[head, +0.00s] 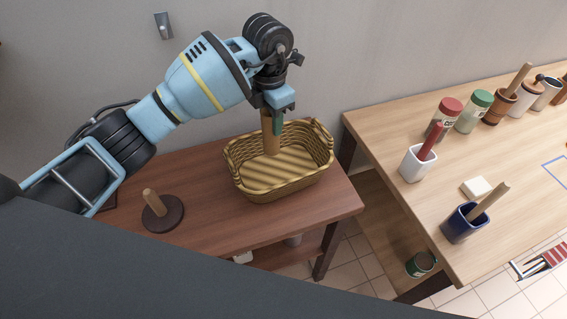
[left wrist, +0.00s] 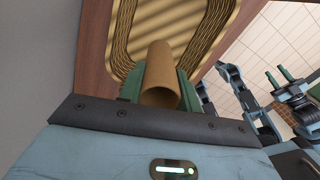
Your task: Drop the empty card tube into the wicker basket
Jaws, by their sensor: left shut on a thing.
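The card tube (head: 269,136) is a plain brown cylinder, upright in my left gripper (head: 272,118). The gripper is shut on the tube near its top, above the wicker basket (head: 240,181). In the head view the tube's lower end overlaps the basket's inside; I cannot tell whether it touches the bottom. The left wrist view shows the tube (left wrist: 161,72) between the green fingers, its hollow near end open, with the basket (left wrist: 122,40) behind it. The basket is woven and tan, with no other thing seen inside. My right gripper is not seen in the head view.
The basket stands on a reddish wooden table (head: 205,220). A round dark base with a short wooden peg (head: 162,212) stands left of it. A lighter table (head: 380,140) on the right holds jars, a white cup (head: 417,163) and a blue cup (head: 463,224). The wall is close behind.

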